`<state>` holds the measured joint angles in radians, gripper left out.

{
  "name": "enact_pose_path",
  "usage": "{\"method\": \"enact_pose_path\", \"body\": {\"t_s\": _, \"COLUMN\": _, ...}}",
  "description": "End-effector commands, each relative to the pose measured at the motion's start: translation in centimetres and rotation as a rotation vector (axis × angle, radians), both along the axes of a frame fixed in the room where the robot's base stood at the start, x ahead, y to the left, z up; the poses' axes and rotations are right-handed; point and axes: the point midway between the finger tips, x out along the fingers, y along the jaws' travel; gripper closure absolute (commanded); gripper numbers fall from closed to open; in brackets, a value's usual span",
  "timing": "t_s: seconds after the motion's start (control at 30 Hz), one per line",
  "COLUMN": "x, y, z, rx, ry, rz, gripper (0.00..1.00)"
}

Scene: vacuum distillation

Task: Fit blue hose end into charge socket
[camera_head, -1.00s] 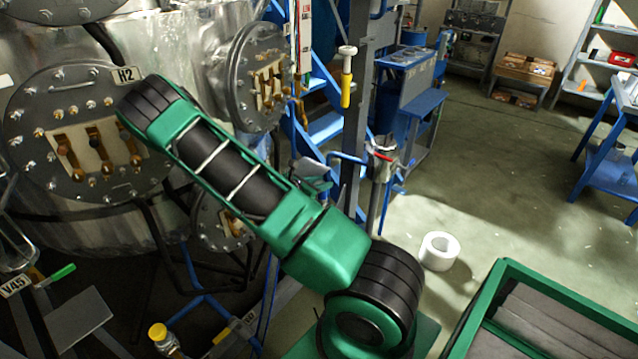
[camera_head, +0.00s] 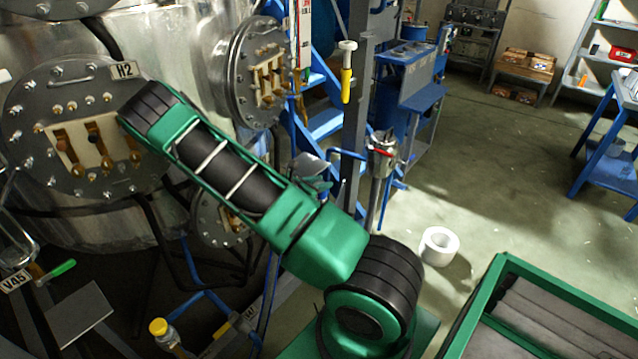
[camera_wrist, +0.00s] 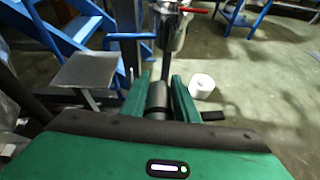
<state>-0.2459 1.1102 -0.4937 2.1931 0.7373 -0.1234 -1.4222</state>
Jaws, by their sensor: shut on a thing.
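In the wrist view my gripper (camera_wrist: 161,78) has its two green fingers shut on a dark cylindrical piece (camera_wrist: 157,97), apparently the hose end. No blue shows on it. The fitting also shows in the head view (camera_head: 382,160), on an upright pipe right of my arm. I cannot tell for certain that it is the charge socket. In the head view my arm largely hides my gripper.
A blue pipe (camera_head: 346,158) runs beside the fitting. Blue steps (camera_head: 325,122) and a grey post (camera_head: 355,110) stand behind. A large metal vessel (camera_head: 170,45) fills the left.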

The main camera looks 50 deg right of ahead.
Motion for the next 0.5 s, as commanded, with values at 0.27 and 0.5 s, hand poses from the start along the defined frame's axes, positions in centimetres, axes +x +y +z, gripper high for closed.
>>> {"method": "enact_pose_path", "body": {"t_s": 0.27, "x": -0.01, "y": -0.04, "z": -0.55, "rx": -0.002, "ry": 0.000, "rz": 0.000, "gripper": 1.00}}
{"method": "enact_pose_path", "body": {"t_s": 0.5, "x": -0.01, "y": -0.03, "z": -0.68, "rx": -0.001, "ry": -0.001, "rz": 0.000, "gripper": 0.51}}
